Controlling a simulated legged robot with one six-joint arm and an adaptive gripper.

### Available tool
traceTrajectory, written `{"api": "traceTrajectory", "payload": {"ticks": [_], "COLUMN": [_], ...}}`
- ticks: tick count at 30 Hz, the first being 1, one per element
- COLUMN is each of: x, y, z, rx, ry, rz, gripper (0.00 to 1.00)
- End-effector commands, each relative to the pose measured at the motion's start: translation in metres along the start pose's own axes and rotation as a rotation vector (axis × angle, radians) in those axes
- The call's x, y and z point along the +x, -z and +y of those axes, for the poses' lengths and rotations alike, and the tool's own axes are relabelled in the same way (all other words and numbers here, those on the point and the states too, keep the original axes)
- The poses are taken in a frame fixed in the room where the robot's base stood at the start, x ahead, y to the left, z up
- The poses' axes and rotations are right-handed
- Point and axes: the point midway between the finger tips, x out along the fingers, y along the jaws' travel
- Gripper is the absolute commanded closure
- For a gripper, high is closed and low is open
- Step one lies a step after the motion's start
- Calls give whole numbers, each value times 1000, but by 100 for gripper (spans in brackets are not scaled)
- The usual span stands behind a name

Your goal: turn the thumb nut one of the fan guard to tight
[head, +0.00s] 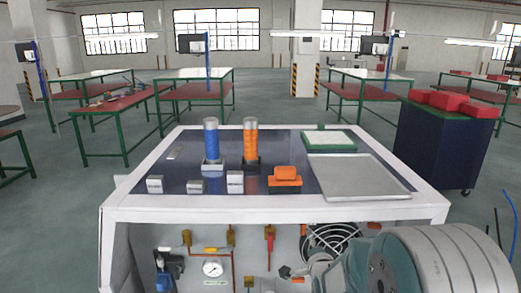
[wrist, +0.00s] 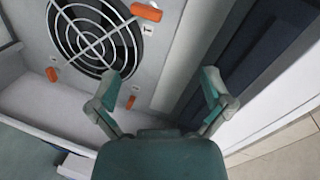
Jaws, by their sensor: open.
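The fan guard (wrist: 93,32) is a round grille of pale rings and spokes over a dark fan on a light panel. It also shows in the head view (head: 333,236), partly hidden by my arm. Three orange thumb nuts show around it in the wrist view: an upper right nut (wrist: 146,12), a lower left nut (wrist: 52,75) and a lower right nut (wrist: 131,102). I cannot tell which is number one. My gripper (wrist: 160,76) is open and empty. Its left finger is near the guard's lower right edge in the picture; the lower right nut appears just beside that finger.
A dark recessed strip (wrist: 245,60) and a white frame edge (wrist: 285,95) lie right of the guard. In the head view, the cabinet top (head: 280,206) carries blue and orange cylinders (head: 250,148) and a grey tray (head: 355,176). A gauge (head: 212,268) and pipes are left of the guard.

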Motion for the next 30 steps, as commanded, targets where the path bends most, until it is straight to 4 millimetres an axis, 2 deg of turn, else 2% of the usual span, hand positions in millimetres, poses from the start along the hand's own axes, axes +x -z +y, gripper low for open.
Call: {"api": "traceTrajectory", "payload": {"ticks": [1, 8, 15, 23, 30], "x": [-10, -60, -132, -225, -312], "y": [3, 10, 14, 13, 9], "z": [-10, -33, -45, -43, -28], "rx": [-49, -294, -567, -854, -1086], "ry": [-25, -173, -319, -444, -515], "rz": [-9, -86, -218, -415, -628], "gripper": [0, 0, 0, 0, 0]}}
